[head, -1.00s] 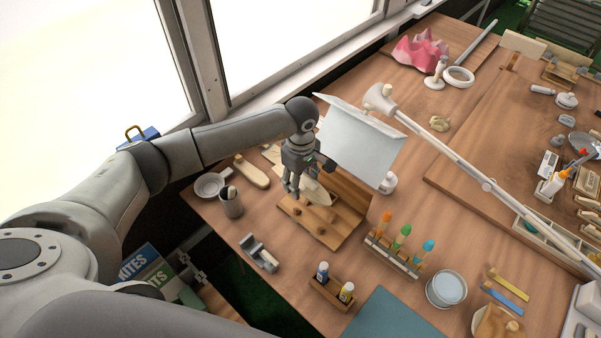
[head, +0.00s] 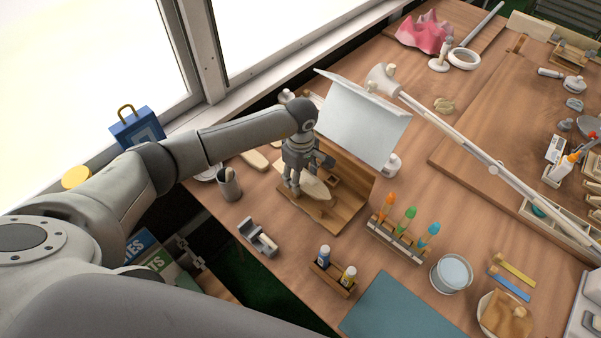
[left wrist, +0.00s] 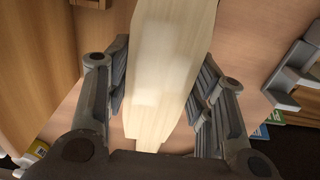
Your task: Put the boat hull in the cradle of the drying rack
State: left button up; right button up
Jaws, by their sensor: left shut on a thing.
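The boat hull (left wrist: 166,65) is a long pale wooden piece, tapering to a narrow end near my wrist. My left gripper (left wrist: 160,98) is shut on it, one finger along each side. In the head view the hull (head: 318,187) sticks out to the right of the left gripper (head: 294,188), over the brown wooden drying rack (head: 352,213) with its base and upright panel. The gripper and hull partly hide the rack's cradle. I cannot tell whether the hull touches it. My right gripper is not in view.
A white lamp shade (head: 362,122) hangs close to the right of my left gripper. A rack of colored-handled tools (head: 397,238), a small bottle holder (head: 332,278), a grey slotted block (head: 258,238) and a cup (head: 229,184) stand around the drying rack. Bare tabletop lies between them.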

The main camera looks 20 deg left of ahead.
pick_arm(q)
jog(key=shift+f, duration=0.1)
jog(key=shift+f, duration=0.2)
dwell(0.4)
jog(key=o, duration=1.1)
jog(key=shift+o, duration=0.5)
jog(key=o, duration=0.5)
jog(key=shift+r, duration=0.1)
jog(key=shift+r+p, duration=1.75)
jog(key=shift+r, duration=1.7)
